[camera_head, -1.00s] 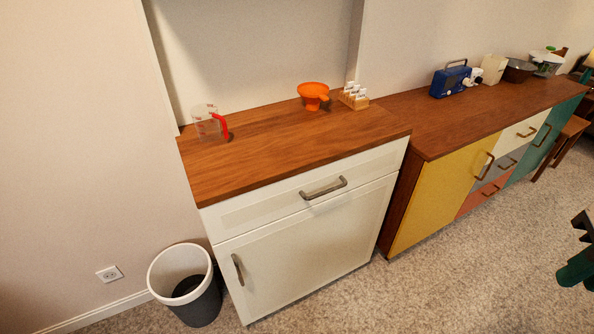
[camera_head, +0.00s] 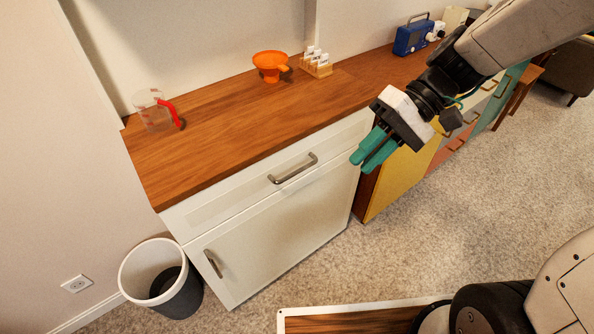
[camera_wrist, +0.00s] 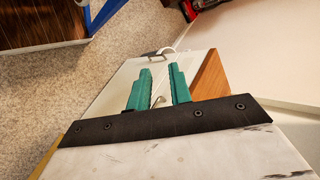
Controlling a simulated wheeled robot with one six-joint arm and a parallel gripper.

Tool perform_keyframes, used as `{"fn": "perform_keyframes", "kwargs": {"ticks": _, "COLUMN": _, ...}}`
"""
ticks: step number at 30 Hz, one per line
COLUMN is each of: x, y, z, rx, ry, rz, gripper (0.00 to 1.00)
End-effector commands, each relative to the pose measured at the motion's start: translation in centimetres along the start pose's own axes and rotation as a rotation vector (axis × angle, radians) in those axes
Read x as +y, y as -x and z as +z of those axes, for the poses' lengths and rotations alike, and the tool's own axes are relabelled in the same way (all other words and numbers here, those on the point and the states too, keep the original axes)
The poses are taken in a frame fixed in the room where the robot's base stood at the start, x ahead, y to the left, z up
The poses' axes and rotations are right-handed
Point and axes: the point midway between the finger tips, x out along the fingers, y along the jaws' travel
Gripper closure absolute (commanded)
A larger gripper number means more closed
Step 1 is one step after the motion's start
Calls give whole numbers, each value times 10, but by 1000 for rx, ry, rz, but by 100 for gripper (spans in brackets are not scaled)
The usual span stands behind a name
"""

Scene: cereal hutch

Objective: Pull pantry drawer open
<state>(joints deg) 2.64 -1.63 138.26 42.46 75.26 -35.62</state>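The white cabinet (camera_head: 270,240) has a shallow top drawer (camera_head: 225,207) with a grey bar handle (camera_head: 293,168). The drawer looks shut, its front flush with the door below. My gripper (camera_head: 361,163) has teal fingers and is in front of the cabinet's right end, right of the drawer handle and apart from it. In the wrist view my gripper's fingers (camera_wrist: 160,70) are apart with nothing held between them. They point along the white front, with a grey handle (camera_wrist: 156,53) beyond the tips; I cannot tell which handle it is.
The wooden top holds a measuring cup (camera_head: 155,112), an orange funnel (camera_head: 269,66) and a small rack (camera_head: 317,66). A bin (camera_head: 160,280) stands at the lower left. A yellow-fronted sideboard (camera_head: 400,180) adjoins on the right.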

Motion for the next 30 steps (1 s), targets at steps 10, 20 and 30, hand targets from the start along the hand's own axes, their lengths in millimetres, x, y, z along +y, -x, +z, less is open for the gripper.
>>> {"fn": "perform_keyframes", "kwargs": {"ticks": 10, "x": 40, "y": -58, "z": -116, "rx": 120, "ry": -49, "rz": -466, "gripper": 79}}
{"fn": "perform_keyframes", "kwargs": {"ticks": 20, "x": 115, "y": -111, "z": -190, "rx": 373, "ry": -135, "rz": -661, "gripper": 79}}
{"fn": "perform_keyframes", "kwargs": {"ticks": 30, "x": 123, "y": -136, "z": -210, "rx": 435, "ry": -150, "rz": -679, "gripper": 79}}
